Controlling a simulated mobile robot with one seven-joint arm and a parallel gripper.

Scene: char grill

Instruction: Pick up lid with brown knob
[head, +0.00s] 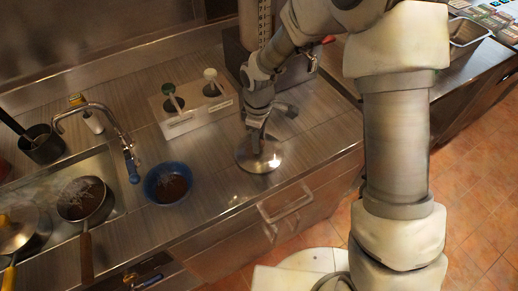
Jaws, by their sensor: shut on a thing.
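The lid (259,158) is a round, shiny metal disc on the steel counter, close to its front edge. My gripper (257,146) points down at the middle of the lid from above. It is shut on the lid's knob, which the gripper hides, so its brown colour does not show. The lid looks level. I cannot tell whether its rim touches the counter or hangs just above it.
A blue bowl (168,183) with brown contents stands left of the lid. A white holder (191,106) with two round inserts stands behind.

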